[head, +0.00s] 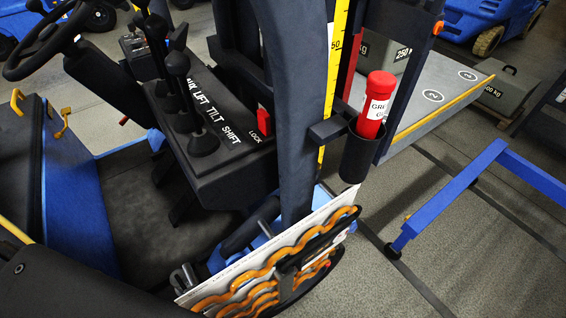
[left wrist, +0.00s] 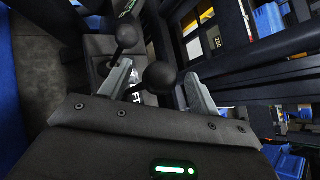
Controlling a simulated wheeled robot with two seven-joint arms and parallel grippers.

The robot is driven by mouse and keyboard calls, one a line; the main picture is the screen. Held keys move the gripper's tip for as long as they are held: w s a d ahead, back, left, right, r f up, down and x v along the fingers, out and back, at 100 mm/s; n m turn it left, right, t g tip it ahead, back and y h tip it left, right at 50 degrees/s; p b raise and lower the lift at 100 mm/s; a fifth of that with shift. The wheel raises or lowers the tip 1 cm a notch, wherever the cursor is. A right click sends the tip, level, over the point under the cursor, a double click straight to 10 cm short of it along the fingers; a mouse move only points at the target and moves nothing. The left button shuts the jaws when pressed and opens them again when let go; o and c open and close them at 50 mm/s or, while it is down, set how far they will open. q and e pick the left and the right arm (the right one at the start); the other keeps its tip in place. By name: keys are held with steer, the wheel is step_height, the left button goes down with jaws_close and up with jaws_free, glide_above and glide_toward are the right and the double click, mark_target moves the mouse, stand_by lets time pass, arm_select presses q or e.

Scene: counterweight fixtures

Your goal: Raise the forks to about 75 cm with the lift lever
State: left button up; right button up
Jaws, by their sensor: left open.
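In the head view a black lever console (head: 235,160) carries white labels, including LIFT (head: 204,106), TILT and SHIFT. Several black-knobbed levers (head: 178,64) stand along it, overlapping, so I cannot tell which knob is the lift lever's. In the left wrist view my left gripper (left wrist: 157,84) is open, with a round black knob (left wrist: 160,74) showing between its grey fingers. Part of a label ending in FT shows beside it. Another lever knob (left wrist: 127,36) stands beyond. I cannot make out the left gripper in the head view. A yellow height scale (head: 336,60) shows 50; the forks cannot be made out.
A red LOCK switch (head: 265,122) sits beside the labels. A red tube (head: 376,100) stands in a black holder (head: 358,157). A steering wheel (head: 35,45) is at upper left. A blue frame (head: 450,195) and a grey platform (head: 420,105) lie to the right.

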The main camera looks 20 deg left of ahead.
arm_select(q)
steer(key=v, duration=1)
steer(key=shift+d, duration=0.1)
steer(key=shift+s, duration=0.1)
stand_by(0.5)
